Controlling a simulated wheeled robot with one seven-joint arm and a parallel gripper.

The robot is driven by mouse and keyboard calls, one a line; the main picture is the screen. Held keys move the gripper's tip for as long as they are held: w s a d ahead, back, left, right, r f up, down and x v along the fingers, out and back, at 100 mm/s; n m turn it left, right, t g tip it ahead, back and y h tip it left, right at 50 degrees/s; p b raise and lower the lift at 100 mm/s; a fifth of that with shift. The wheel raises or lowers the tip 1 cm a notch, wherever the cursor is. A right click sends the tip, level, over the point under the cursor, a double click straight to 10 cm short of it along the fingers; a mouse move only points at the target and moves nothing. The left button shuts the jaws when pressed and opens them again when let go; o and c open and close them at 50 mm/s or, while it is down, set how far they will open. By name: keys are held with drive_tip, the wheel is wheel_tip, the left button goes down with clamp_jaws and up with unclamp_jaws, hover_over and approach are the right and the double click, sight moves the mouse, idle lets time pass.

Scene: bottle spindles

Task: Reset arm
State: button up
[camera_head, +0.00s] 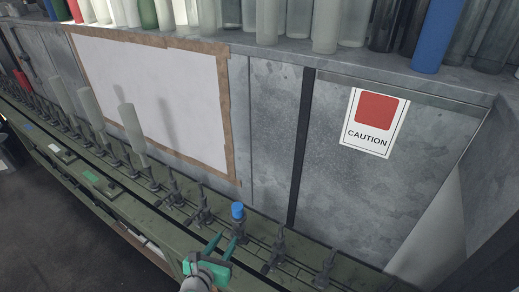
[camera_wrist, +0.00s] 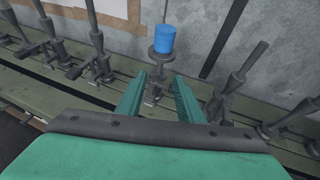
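My gripper (camera_head: 223,246) has green fingers and shows at the lower middle of the head view. In the wrist view my gripper (camera_wrist: 160,88) has its two fingers apart with nothing held between them. A small blue cylinder (camera_head: 237,210) sits upright on top of a spindle, just beyond the fingertips. The blue cylinder also shows in the wrist view (camera_wrist: 164,39), above and past the gap between the fingers. The spindle's lower part (camera_wrist: 154,88) shows between the fingertips; I cannot tell whether they touch it.
A row of dark spindles runs along the green conveyor (camera_head: 120,190). Several pale bottles, such as one (camera_head: 132,128), stand on spindles at left. A grey wall with a caution sign (camera_head: 374,123) stands behind. Many bottles crowd the shelf above, including a blue one (camera_head: 437,35).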

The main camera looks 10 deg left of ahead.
drive_tip(key=s+d+f+m+y, duration=0.1)
drive_tip(key=s+d+f+m, duration=0.45)
drive_tip(key=s+m, duration=0.2)
drive_tip(key=s+d+f+m+y, duration=0.2)
drive_tip(key=s+d+f+m, duration=0.2)
drive_tip(key=s+d+m, duration=0.3)
drive_tip(key=s+d+r+m+h, duration=0.1)
drive_tip(key=s+d+r+m, duration=0.3)
drive_tip(key=s+m, duration=0.5)
drive_tip(key=s+d+r+m+t+h, duration=0.1)
drive_tip(key=s+d+r+m, duration=0.3)
drive_tip(key=s+m, duration=0.6)
drive_tip(key=shift+r+m+t, duration=0.15)
drive_tip(key=shift+m+t, duration=0.15)
drive_tip(key=shift+m, duration=0.55)
drive_tip(key=shift+w, duration=0.1)
drive_tip(key=shift+c, duration=0.4)
